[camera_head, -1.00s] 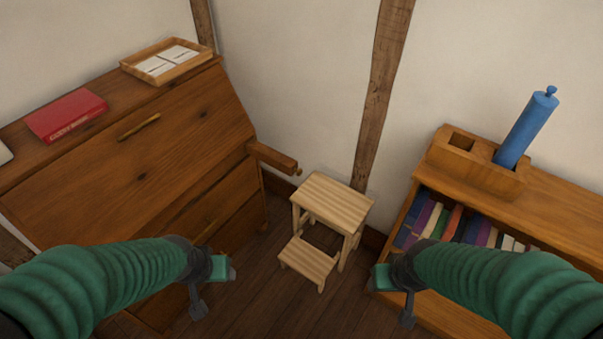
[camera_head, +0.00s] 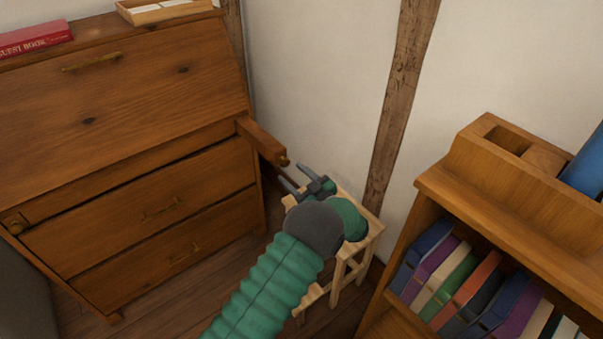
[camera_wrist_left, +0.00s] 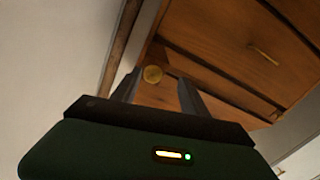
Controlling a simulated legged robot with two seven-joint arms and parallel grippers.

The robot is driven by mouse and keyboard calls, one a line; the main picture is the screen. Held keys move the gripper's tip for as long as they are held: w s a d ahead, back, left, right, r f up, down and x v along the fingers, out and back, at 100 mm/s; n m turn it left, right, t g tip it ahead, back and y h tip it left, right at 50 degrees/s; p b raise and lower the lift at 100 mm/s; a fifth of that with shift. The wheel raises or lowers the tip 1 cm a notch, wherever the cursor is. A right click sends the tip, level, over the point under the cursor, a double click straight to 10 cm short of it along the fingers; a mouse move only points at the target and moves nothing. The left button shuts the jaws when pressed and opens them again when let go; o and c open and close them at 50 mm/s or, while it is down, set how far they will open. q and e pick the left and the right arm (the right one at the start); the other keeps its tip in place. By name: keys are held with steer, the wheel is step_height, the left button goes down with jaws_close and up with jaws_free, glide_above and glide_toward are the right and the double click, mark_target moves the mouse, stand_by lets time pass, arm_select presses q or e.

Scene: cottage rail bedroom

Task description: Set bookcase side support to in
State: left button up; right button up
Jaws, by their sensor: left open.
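The wooden desk's support on the bookcase side (camera_head: 260,138) sticks out from its front at the right, below the sloped lid. A small brass knob (camera_head: 283,161) is on its end. My left gripper (camera_head: 292,175) is open and empty just beyond the support's end, with its fingers pointing at the knob. In the left wrist view the knob (camera_wrist_left: 152,74) shows between the open fingers (camera_wrist_left: 160,80), nearer the left one. I cannot tell whether they touch it. My right gripper is not in view.
A wooden step stool (camera_head: 350,270) stands under my left wrist. The bookcase (camera_head: 440,190) with several books is at the right. The desk's other support (camera_head: 14,222) looks flush at the left. A wall post (camera_head: 400,90) stands behind.

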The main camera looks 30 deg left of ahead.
mark_target(287, 164)
arm_select(q)
steer(key=shift+w+a+b, duration=0.45)
steer(key=shift+w+a, duration=0.3)
steer(key=shift+a, duration=0.1)
steer(key=shift+w+d+r, duration=0.25)
steer(key=shift+w+r, duration=0.05)
steer(key=shift+r, duration=0.2)
steer(key=shift+a+f, duration=0.25)
steer(key=shift+a, duration=0.45)
steer(key=shift+c, duration=0.5)
steer(key=shift+a+f, duration=0.1)
steer(key=shift+a, duration=0.1)
steer(key=shift+c, duration=2.4)
steer(key=shift+d, duration=0.4)
jaws_close()
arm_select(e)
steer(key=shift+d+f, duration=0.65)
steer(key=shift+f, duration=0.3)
arm_select(q)
steer(key=shift+a+r, duration=0.15)
steer(key=shift+r, duration=0.05)
